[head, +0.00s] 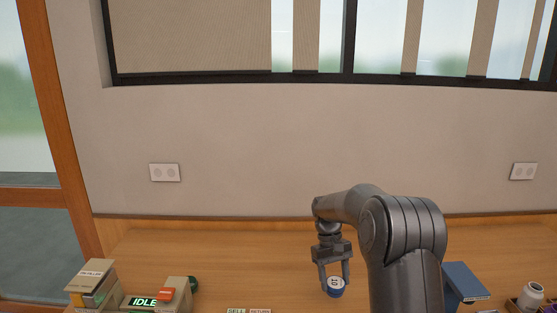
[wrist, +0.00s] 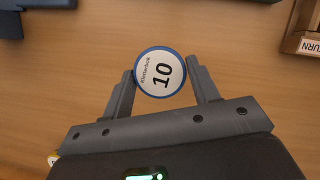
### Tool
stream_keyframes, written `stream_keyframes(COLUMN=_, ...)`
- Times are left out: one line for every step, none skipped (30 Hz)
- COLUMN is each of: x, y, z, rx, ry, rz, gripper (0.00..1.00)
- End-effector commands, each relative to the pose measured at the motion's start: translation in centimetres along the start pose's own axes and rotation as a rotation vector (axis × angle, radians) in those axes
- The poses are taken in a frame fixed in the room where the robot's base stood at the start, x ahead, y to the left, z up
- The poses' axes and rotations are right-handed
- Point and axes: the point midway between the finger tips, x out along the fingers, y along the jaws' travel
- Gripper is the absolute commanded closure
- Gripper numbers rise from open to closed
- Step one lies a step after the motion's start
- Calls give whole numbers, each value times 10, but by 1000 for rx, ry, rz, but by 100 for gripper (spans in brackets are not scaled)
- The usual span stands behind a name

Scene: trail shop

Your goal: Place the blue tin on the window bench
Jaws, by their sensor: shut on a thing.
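In the wrist view the tin (wrist: 160,73) sits between the two fingertips of my gripper (wrist: 161,82), lid toward the camera. I cannot tell whether the tin's base touches the wood.
A blue box (head: 465,282) and a white jar (head: 530,295) are at the right. In the wrist view a "RETURN" tray (wrist: 308,45) lies at the upper right. Bare wood surrounds the tin.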

Motion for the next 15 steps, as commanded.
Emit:
stream_keyframes(x=0, y=-7, z=0, rx=13, ry=0, rz=-6, gripper=68)
stream_keyframes(x=1, y=-9, z=0, rx=20, ry=0, rz=-9, gripper=68)
stream_keyframes(x=1, y=-12, z=0, rx=27, ry=0, rz=-11, gripper=68)
stream_keyframes(x=2, y=-13, z=0, rx=31, ry=0, rz=-13, gripper=68)
stream_keyframes(x=2, y=-14, z=0, rx=33, ry=0, rz=-13, gripper=68)
stream_keyframes(x=2, y=-14, z=0, rx=35, ry=0, rz=-14, gripper=68)
stream_keyframes(x=2, y=-14, z=0, rx=35, ry=0, rz=-14, gripper=68)
stream_keyframes(x=2, y=-14, z=0, rx=35, ry=0, rz=-14, gripper=68)
stream_keyframes(x=2, y=-14, z=0, rx=34, ry=0, rz=-14, gripper=68)
stream_keyframes(x=2, y=-13, z=0, rx=33, ry=0, rz=-13, gripper=68)
stream_keyframes(x=2, y=-12, z=0, rx=30, ry=0, rz=-12, gripper=68)
stream_keyframes(x=2, y=-10, z=0, rx=22, ry=0, rz=-9, gripper=68)
stream_keyframes(x=1, y=-6, z=-1, rx=12, ry=1, rz=-5, gripper=68)
stream_keyframes(x=1, y=-2, z=-2, rx=0, ry=1, rz=1, gripper=68)
stream_keyframes(x=1, y=6, z=-3, rx=-25, ry=1, rz=12, gripper=68)
